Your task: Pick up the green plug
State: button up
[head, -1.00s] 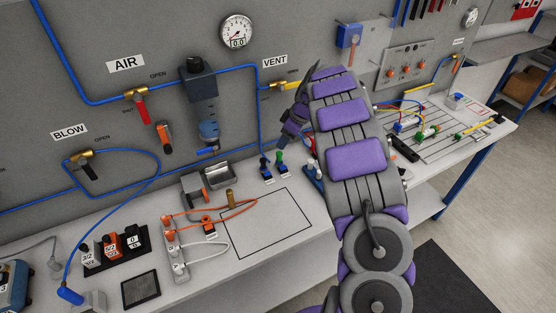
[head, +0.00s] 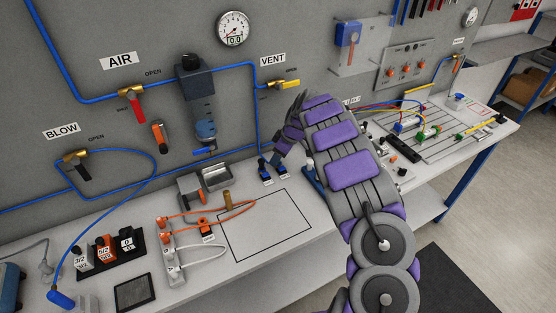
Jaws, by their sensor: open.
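My gripper (head: 280,153) is open and points down at the back of the bench, just in front of the wall panel. It covers the spot of the green plug, so the plug's body is hidden behind my fingers. I cannot tell whether the fingers touch it or stand around it. A blue plug (head: 264,169) stands upright just left of my fingertips, with a small label at its base.
A black-outlined empty rectangle (head: 262,222) lies on the bench in front. Blue wall tubing (head: 257,110) runs close behind my gripper. A board with green fittings (head: 425,133) is at the right.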

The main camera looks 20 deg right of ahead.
jog(key=shift+r, duration=0.1)
jog(key=shift+c, duration=0.4)
grip_shut()
